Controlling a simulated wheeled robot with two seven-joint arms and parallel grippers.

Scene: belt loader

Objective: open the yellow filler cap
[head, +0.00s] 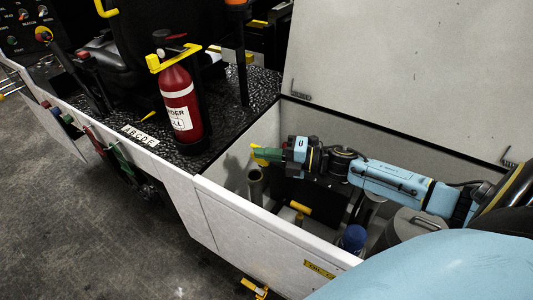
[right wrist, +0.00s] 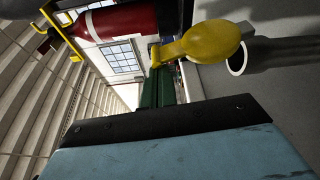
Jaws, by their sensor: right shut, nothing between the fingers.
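The yellow filler cap (head: 258,160) is inside the open white compartment, near its left wall, partly hidden by my right gripper's green fingertips. The grey filler pipe (head: 255,186) stands upright just below it, and its mouth looks dark and uncovered. In the right wrist view the cap (right wrist: 208,40) stands tilted up beside the round pale rim of the pipe (right wrist: 237,64). My right gripper (head: 257,154) is shut and empty, with its fingertips right at the cap; I cannot tell whether they touch. Its green fingers also show in the right wrist view (right wrist: 160,72). My left gripper is not in view.
The compartment's lid (head: 400,70) is raised behind. A yellow handle (head: 300,208) and a blue cap (head: 354,238) sit lower in the compartment. A red fire extinguisher (head: 180,105) stands on the black deck to the left, near the compartment wall.

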